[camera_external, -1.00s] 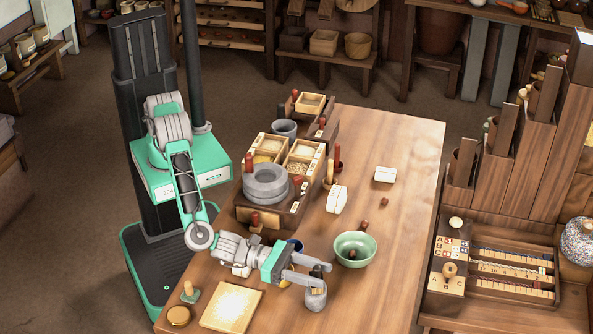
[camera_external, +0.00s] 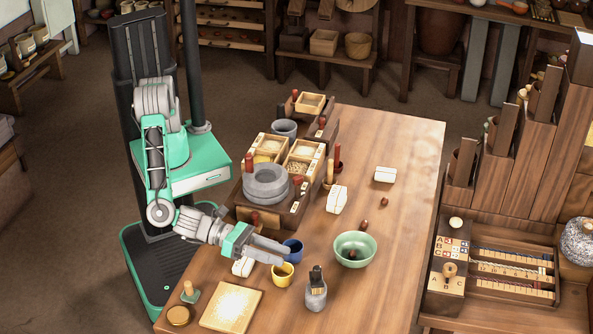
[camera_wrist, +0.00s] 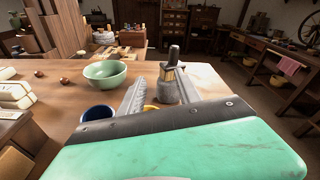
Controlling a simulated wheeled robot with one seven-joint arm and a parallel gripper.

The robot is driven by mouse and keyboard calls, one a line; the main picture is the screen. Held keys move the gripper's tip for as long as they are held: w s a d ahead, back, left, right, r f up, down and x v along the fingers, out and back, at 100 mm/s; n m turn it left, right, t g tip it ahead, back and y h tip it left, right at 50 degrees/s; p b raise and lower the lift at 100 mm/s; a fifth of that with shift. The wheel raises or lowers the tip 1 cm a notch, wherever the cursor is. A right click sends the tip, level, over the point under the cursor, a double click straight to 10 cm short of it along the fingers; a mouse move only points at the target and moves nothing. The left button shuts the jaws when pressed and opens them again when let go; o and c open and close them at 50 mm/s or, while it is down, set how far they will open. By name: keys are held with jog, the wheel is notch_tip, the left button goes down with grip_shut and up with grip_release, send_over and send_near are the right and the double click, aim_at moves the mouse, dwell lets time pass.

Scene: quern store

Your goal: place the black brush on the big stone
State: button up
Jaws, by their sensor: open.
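The black brush (camera_external: 316,275) stands upright on a grey rounded stone (camera_external: 316,297) near the table's front edge. In the wrist view the brush (camera_wrist: 173,57) shows a dark handle and a tan band, above the grey stone (camera_wrist: 167,90). How far the brush sits into the stone cannot be told. My gripper (camera_external: 286,256) is open and empty, up and left of the brush and apart from it. In the wrist view my gripper (camera_wrist: 160,84) has its fingers spread, with the brush and stone beyond them.
A yellow cup (camera_external: 283,274) and a blue cup (camera_external: 293,250) stand by my gripper. A green bowl (camera_external: 354,250) is to the right. A round grey quern (camera_external: 266,186) sits on a wooden box at the back left. The table's right side is mostly clear.

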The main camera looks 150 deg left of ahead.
jog(key=s+a+n+g+h, duration=0.3)
jog(key=s+n+g, duration=0.1)
jog(key=s+n, duration=0.5)
jog(key=s+d+n+g+h, duration=0.2)
jog(key=s+n, duration=0.3)
jog(key=s, duration=0.4)
jog(key=s+d+f+n+g+h, duration=0.1)
jog(key=s+d+n, duration=0.4)
jog(key=s, duration=0.5)
jog(key=s+d+n+g+h, duration=0.3)
jog(key=s+d+n+h, duration=0.1)
jog(key=s, duration=0.6)
jog(key=shift+d+f+n+h, duration=0.15)
jog(key=shift+f+n+h, duration=0.1)
jog(key=shift+n+h, duration=0.45)
